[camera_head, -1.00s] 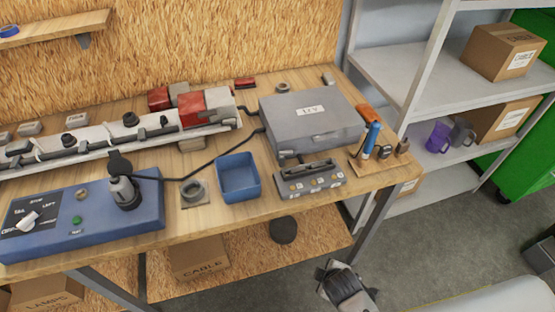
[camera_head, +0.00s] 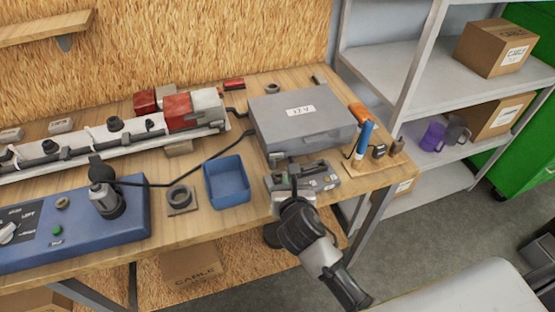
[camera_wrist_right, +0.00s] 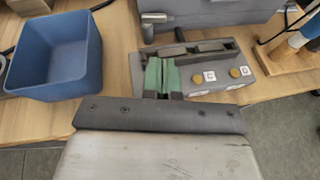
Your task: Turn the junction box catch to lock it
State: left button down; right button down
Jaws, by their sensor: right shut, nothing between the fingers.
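The junction box (camera_head: 302,120) is a closed grey case with a white label on its lid, standing at the right of the bench. It also shows at the top of the right wrist view (camera_wrist_right: 215,12). A small light catch (camera_wrist_right: 157,17) sits on its front face. My right gripper (camera_head: 292,181) is shut and empty, in front of the box over a small grey panel (camera_head: 325,178). In the right wrist view its green-padded fingers (camera_wrist_right: 163,77) are together, short of the catch and apart from it. My left gripper is not in view.
A blue open bin (camera_head: 228,182) stands left of the panel. A holder with a blue-handled tool (camera_head: 364,140) stands right of the box. A blue control panel (camera_head: 75,225) and a black cable lie to the left. Grey shelves (camera_head: 395,85) stand at the right.

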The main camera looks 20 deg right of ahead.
aim_at(278, 156)
jog(key=shift+w+a+r+n, duration=0.15)
jog(key=shift+w+r+n, duration=0.15)
jog(key=shift+n, duration=0.1)
jog(key=shift+w, duration=0.2)
jog(key=x, duration=0.9)
jog(key=shift+w+p, duration=0.2)
jog(key=shift+p, duration=0.1)
